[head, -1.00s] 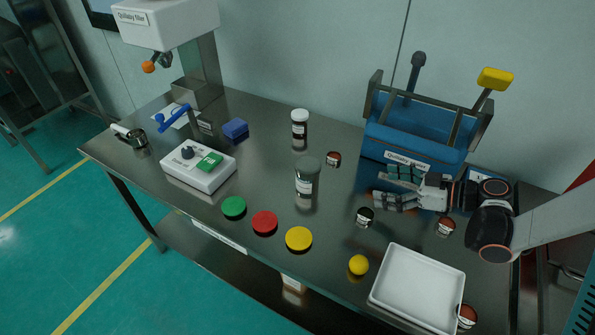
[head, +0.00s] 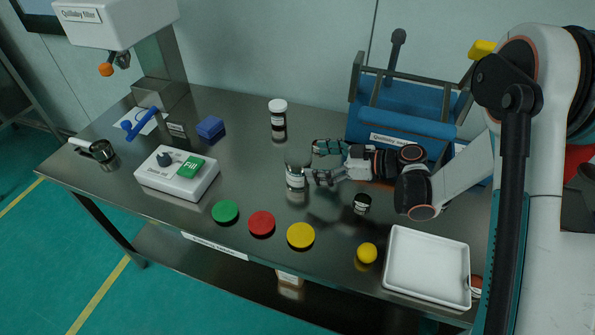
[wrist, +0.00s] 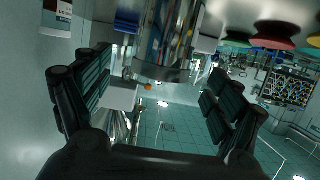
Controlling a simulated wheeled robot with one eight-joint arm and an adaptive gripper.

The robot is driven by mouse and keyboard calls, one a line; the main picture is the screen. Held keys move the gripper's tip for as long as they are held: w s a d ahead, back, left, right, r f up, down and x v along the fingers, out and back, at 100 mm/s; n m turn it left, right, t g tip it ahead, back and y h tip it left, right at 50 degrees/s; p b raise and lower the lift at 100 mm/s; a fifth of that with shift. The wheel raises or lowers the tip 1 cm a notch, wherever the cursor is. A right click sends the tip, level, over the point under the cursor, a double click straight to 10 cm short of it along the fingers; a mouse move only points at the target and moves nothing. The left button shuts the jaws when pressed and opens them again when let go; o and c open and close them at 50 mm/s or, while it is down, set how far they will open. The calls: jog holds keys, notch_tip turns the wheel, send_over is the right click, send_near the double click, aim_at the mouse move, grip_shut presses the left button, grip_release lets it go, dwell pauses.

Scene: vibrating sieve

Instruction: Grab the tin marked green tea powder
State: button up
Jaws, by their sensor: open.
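No label reading green tea powder is legible. A grey, clear-looking jar (head: 295,179) with a small white label stands upright on the steel table. It also shows in the wrist view (wrist: 165,45), between and beyond the fingers. A small dark-lidded tin (head: 362,203) stands below my forearm, right of the jar. My gripper (head: 313,163) is open and empty, pointing left, with its fingertips close to the jar's right side. I cannot tell whether they touch it. Its two dark fingers are spread wide in the wrist view (wrist: 160,70).
A white-capped jar (head: 278,118) stands behind. A blue box machine (head: 400,125) stands behind my arm; the Fill box (head: 177,175) is left.

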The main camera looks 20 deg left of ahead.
aim_at(298, 160)
jog(key=shift+s+r+b+x, duration=0.15)
jog(key=shift+b+x, duration=0.4)
jog(key=shift+x, duration=0.95)
jog(key=shift+s+r+b+x, duration=0.15)
jog(key=shift+b+x, duration=0.35)
jog(key=shift+x, duration=1)
jog(key=shift+w+a, duration=0.1)
jog(key=c, duration=1.3)
